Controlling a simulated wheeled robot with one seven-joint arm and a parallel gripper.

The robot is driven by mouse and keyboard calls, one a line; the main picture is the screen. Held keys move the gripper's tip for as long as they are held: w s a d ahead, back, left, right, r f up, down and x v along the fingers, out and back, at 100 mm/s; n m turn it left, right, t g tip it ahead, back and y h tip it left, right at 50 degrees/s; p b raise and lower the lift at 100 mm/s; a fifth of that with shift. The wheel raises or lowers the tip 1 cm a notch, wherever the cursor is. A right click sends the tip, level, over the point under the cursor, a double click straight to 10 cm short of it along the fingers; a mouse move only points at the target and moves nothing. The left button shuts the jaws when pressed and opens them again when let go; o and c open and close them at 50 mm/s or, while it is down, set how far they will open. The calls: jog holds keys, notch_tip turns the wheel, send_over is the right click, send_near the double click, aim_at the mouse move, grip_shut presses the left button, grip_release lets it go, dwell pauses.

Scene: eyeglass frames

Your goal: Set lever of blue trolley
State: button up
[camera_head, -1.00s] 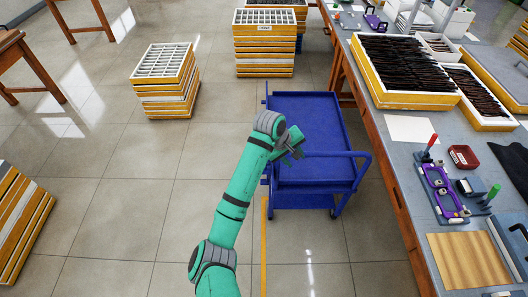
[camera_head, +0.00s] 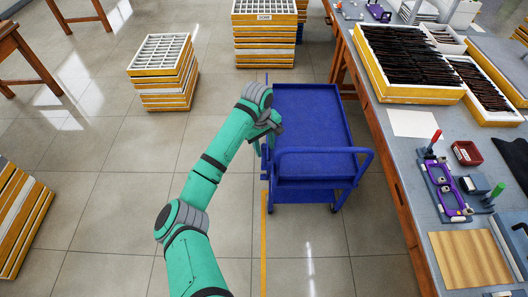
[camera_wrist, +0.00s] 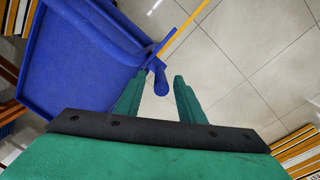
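The blue trolley (camera_head: 312,122) stands on the floor beside the workbench, with its handle bar (camera_head: 322,152) toward me. In the wrist view its blue tray (camera_wrist: 75,75) fills the upper left. A short blue lever with a rounded end (camera_wrist: 160,82) sticks out from the trolley's corner. My gripper (camera_wrist: 155,90) is open, and the lever's end shows between its two green fingers, near the tips. I cannot tell whether the fingers touch it. In the head view my gripper (camera_head: 266,142) is at the trolley's left side, and the arm partly hides it and the lever.
The workbench (camera_head: 408,165) with trays of dark frames and a purple jig (camera_head: 443,185) runs along the right. Stacked trays stand on the floor at the back (camera_head: 264,40), back left (camera_head: 162,75) and left edge (camera_head: 20,220).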

aim_at(264, 160)
jog(key=shift+w+a+f, duration=0.1)
jog(key=shift+w+f, duration=0.1)
jog(key=shift+f, duration=0.75)
jog(key=shift+w+a+f, duration=0.1)
jog(key=shift+w+f, duration=0.05)
jog(key=shift+f, duration=0.8)
jog(key=shift+d, duration=0.1)
jog(key=shift+c, duration=0.4)
grip_shut()
jog(key=shift+f, duration=0.1)
